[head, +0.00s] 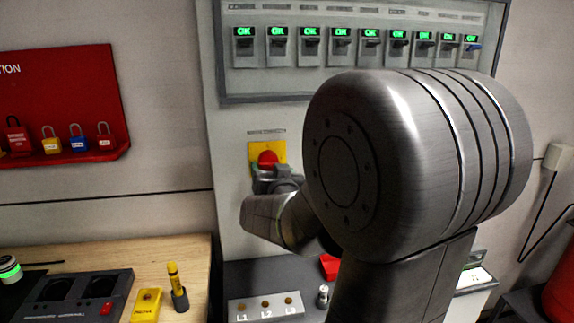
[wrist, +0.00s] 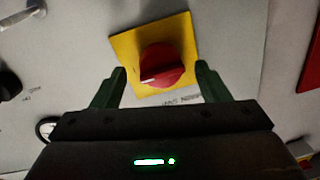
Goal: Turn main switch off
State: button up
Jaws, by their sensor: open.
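The main switch is a red rotary knob (head: 267,159) on a yellow square plate (head: 254,149), mounted on the grey cabinet panel below the row of breakers. In the wrist view the red knob (wrist: 162,66) shows a white mark at its left side, on the tilted yellow plate (wrist: 124,42). My gripper (head: 272,176) is in front of the knob, partly hiding it in the head view. In the wrist view my gripper (wrist: 160,84) is open, with one green finger on either side of the knob's lower part. I cannot tell whether the fingers touch it.
A breaker row (head: 340,45) with green displays runs above. A red lock board (head: 60,100) with padlocks hangs at left. A wooden bench (head: 185,255) holds a yellow device (head: 146,304) and a yellow pen-like tool (head: 174,277). A terminal block (head: 265,308) sits below the switch.

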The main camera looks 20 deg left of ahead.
jog(key=shift+x, duration=0.95)
jog(key=shift+c, duration=0.2)
jog(key=c, duration=0.9)
